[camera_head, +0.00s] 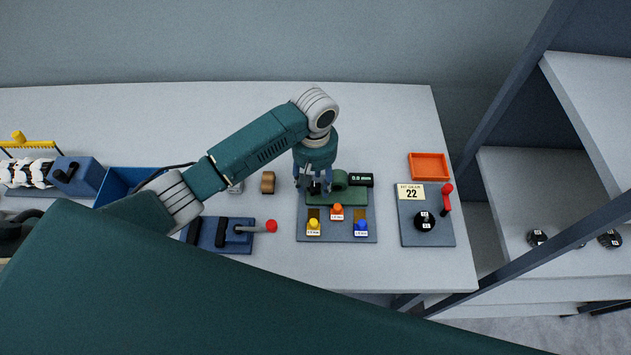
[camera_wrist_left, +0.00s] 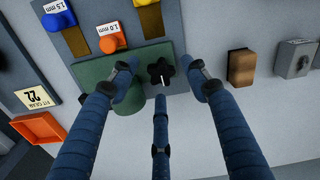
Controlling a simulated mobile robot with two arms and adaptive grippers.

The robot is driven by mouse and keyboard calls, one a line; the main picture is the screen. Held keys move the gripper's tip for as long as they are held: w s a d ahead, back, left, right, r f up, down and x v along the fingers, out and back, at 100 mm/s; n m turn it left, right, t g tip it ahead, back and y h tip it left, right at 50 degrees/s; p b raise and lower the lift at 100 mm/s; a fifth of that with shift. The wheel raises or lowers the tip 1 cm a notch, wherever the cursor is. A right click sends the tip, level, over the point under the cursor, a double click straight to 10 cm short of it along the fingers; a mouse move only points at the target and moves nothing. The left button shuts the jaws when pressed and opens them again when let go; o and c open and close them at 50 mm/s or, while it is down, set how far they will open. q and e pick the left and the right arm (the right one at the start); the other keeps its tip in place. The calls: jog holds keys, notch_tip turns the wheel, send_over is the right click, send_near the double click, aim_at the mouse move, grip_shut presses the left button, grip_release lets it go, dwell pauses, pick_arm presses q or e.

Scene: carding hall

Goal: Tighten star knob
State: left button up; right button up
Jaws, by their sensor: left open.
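The black star knob (camera_wrist_left: 160,70) sits on a green fixture (camera_wrist_left: 105,76) in the left wrist view. My left gripper (camera_wrist_left: 162,78) is open, its blue fingers spread on both sides of the knob, with a third finger below it in the picture. I cannot tell whether any finger touches the knob. In the head view my left gripper (camera_head: 316,181) is over the left part of the green fixture (camera_head: 342,195), and its fingers mostly hide the knob. My right gripper is not in view.
The grey base plate (camera_head: 341,237) carries yellow (camera_head: 313,224), orange (camera_head: 337,211) and blue (camera_head: 361,226) labelled pieces. To its right are a panel (camera_head: 411,238) marked 22 and an orange tray (camera_head: 429,154). To its left are a brown block (camera_head: 268,183) and a red-knobbed lever (camera_head: 271,226).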

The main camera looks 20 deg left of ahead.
aim_at(314, 188)
pick_arm(q)
jog(key=shift+f, duration=0.95)
jog(key=shift+c, duration=0.5)
jog(key=c, duration=1)
jog(key=shift+c, duration=0.2)
jog(key=shift+s+f, duration=0.1)
